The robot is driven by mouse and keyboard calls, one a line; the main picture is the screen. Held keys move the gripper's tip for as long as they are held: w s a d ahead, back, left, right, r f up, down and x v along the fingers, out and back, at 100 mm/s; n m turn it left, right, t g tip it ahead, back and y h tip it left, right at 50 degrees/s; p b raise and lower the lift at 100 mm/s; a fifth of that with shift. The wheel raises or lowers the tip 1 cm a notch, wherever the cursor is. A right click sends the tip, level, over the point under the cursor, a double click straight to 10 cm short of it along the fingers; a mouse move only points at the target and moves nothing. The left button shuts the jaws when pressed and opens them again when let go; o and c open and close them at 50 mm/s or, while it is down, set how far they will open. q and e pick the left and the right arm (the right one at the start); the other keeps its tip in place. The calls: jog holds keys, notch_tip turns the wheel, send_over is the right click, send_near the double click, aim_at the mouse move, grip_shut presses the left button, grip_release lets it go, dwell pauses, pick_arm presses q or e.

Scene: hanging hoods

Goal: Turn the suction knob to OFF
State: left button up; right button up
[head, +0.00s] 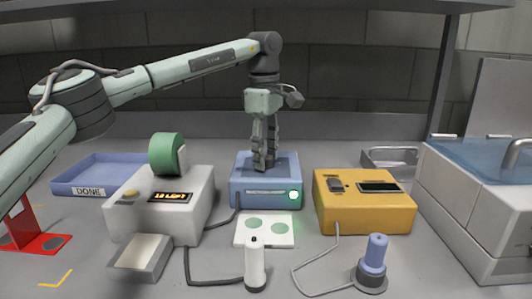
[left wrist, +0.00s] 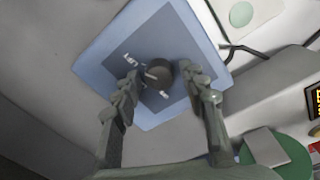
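The blue box (head: 266,198) stands in the middle of the bench with a lit green lamp (head: 294,195) on its front. The dark round suction knob (left wrist: 158,73) sits on its top face with a pale pointer line and small white labels around it. The labels are too small to read surely. My left gripper (head: 263,165) points down over the box and hides the knob in the head view. In the left wrist view its two fingers (left wrist: 163,82) are open on either side of the knob, with a gap showing. My right gripper is not in view.
A white box (head: 140,215) with a green roll stands left, a yellow box (head: 362,215) right. A blue tray (head: 82,176) is far left, a basin (head: 480,162) right.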

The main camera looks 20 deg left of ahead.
pick_arm(q)
grip_shut()
jog(key=shift+n, duration=0.3)
jog(key=n, duration=0.4)
jog(key=shift+n, duration=0.3)
jog(key=n, duration=0.5)
jog(key=shift+d, duration=0.1)
jog(key=n, duration=0.7)
jog(key=shift+y, duration=0.3)
jog(key=n, duration=0.6)
jog(key=shift+w+n+g, duration=0.1)
jog(key=shift+n+g, duration=0.3)
